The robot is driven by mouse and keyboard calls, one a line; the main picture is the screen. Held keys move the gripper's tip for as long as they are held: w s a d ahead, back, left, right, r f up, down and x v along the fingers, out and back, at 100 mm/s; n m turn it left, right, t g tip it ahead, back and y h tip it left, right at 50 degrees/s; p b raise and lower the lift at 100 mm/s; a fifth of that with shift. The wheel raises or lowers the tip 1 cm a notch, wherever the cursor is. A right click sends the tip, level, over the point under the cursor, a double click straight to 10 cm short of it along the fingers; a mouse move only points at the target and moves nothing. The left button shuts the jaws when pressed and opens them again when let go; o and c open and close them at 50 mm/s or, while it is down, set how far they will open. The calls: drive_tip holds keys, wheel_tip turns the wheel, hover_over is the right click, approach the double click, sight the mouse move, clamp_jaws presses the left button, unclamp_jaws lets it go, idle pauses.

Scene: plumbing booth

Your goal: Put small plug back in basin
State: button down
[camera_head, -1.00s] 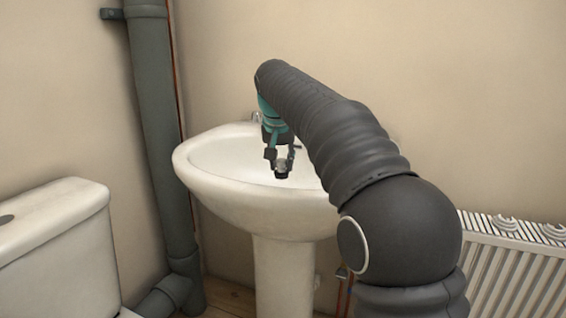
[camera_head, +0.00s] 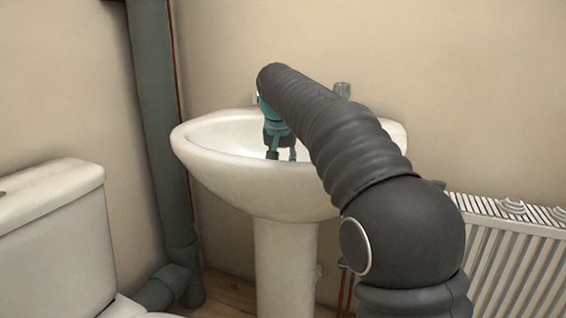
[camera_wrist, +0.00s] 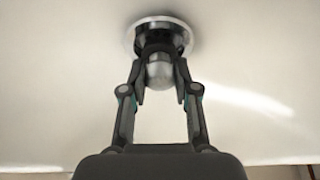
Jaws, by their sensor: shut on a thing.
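The white basin (camera_head: 222,168) stands on its pedestal in the head view, and my gripper (camera_head: 281,155) reaches down inside its bowl. In the wrist view my gripper (camera_wrist: 159,75) is shut on the small plug (camera_wrist: 159,72), which has a rounded grey top and a dark lower part. The plug is at the drain, whose pale metal ring (camera_wrist: 182,27) shows around its dark part. I cannot tell whether the plug is fully seated. The plug is hidden by the basin rim in the head view.
A toilet cistern (camera_head: 50,215) is at the left and a grey waste pipe (camera_head: 160,130) runs up the wall beside the basin. A radiator (camera_head: 515,250) is at the right. A tap (camera_head: 342,90) stands at the basin's back edge behind my arm.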

drive_tip(key=c, duration=0.8)
unclamp_jaws()
drive_tip(key=shift+f, duration=0.1)
drive_tip(key=v, duration=1.2)
